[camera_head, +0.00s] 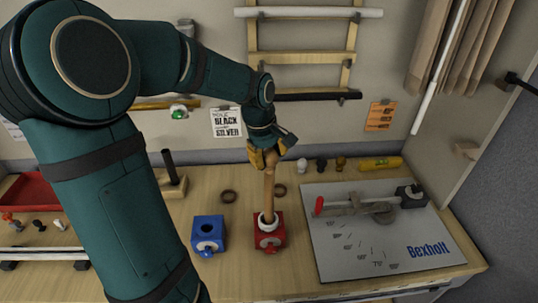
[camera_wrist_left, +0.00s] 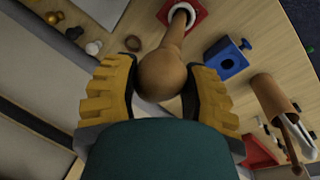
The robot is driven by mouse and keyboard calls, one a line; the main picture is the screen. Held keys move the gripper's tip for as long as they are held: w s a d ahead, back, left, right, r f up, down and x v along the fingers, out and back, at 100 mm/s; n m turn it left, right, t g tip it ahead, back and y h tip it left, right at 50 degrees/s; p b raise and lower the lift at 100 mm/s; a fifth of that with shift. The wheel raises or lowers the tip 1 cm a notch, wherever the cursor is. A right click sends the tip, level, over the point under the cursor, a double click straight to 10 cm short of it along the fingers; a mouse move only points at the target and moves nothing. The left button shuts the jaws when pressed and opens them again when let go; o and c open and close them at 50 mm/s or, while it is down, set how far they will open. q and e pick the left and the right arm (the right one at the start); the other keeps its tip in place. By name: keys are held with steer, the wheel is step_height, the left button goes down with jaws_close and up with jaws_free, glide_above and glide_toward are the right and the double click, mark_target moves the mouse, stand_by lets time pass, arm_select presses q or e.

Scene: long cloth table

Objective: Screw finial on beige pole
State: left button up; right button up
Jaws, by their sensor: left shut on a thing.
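The beige pole (camera_head: 269,190) stands roughly upright in a red clamp block (camera_head: 270,238) with a white collar. In the left wrist view the pole (camera_wrist_left: 176,35) runs down into the red block (camera_wrist_left: 200,14). My left gripper (camera_head: 266,153) is at the pole's top end. Its yellow fingers (camera_wrist_left: 166,85) are shut on a round tan wooden finial (camera_wrist_left: 166,74). The finial is in line with the pole and appears to meet its top; the joint's thread is not visible. My right gripper does not show.
A blue clamp block (camera_head: 208,234) stands left of the red one. Several small finials (camera_head: 321,164) and a yellow level (camera_head: 380,163) line the back. A grey Bexholt board (camera_head: 375,250) with a red-handled tool lies right.

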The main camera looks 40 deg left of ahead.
arm_select(q)
steer(key=m, duration=0.4)
steer(key=shift+h, duration=0.4)
steer(key=m, duration=0.3)
steer(key=shift+g, duration=0.4)
steer(key=m, duration=0.4)
steer(key=shift+h, duration=0.4)
steer(key=m+g, duration=0.1)
steer(key=m, duration=0.2)
steer(key=shift+m, duration=0.4)
steer(key=m, duration=0.3)
steer(key=m+g, duration=0.1)
steer(key=m, duration=0.3)
steer(key=shift+g, duration=0.3)
steer(key=m+y, duration=0.1)
steer(key=m, duration=0.5)
steer(key=shift+m+g, duration=0.3)
steer(key=shift+g, duration=0.1)
